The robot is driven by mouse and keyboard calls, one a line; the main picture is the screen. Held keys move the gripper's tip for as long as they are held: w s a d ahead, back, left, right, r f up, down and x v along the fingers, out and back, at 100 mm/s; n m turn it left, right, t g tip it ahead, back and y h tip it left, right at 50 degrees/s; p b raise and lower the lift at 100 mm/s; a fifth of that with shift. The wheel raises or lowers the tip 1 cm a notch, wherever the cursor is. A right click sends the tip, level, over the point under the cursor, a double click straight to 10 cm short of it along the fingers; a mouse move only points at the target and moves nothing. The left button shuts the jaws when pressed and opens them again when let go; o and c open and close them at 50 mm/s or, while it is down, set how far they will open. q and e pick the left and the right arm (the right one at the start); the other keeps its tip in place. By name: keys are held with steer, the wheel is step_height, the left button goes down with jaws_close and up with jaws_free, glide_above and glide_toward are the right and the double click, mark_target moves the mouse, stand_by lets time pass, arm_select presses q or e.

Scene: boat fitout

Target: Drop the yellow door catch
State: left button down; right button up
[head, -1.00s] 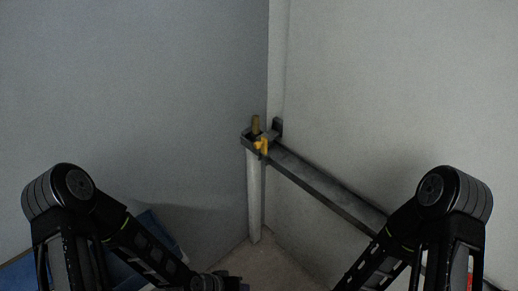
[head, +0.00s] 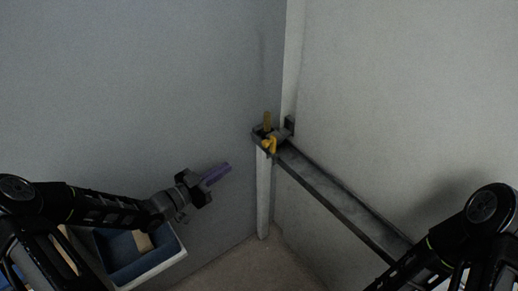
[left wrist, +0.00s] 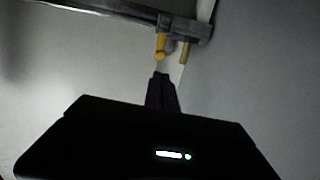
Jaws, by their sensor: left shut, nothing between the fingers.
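The yellow door catch (head: 270,145) is at the corner end of a grey rail, on top of a pale post. It also shows in the left wrist view (left wrist: 160,47), hanging just beyond the fingertips in the picture. My left gripper (head: 222,171) has purplish fingers pointing toward the catch. It is shut and empty, with a gap between it and the catch in the head view. In the left wrist view the closed fingertips (left wrist: 161,76) show below the catch. My right gripper is out of view; only my right arm shows.
A brownish-yellow upright piece (head: 267,120) stands beside the catch. The grey rail (head: 335,200) runs along the right wall toward the front. A blue-lined box with a pale rim (head: 155,274) sits at the lower left, holding something tan. Walls meet behind the post.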

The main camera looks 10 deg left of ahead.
mark_target(264, 145)
arm_select(q)
steer(key=p+x, duration=0.2)
steer(key=x, duration=1.2)
steer(key=shift+p, duration=0.4)
steer(key=shift+r, duration=0.1)
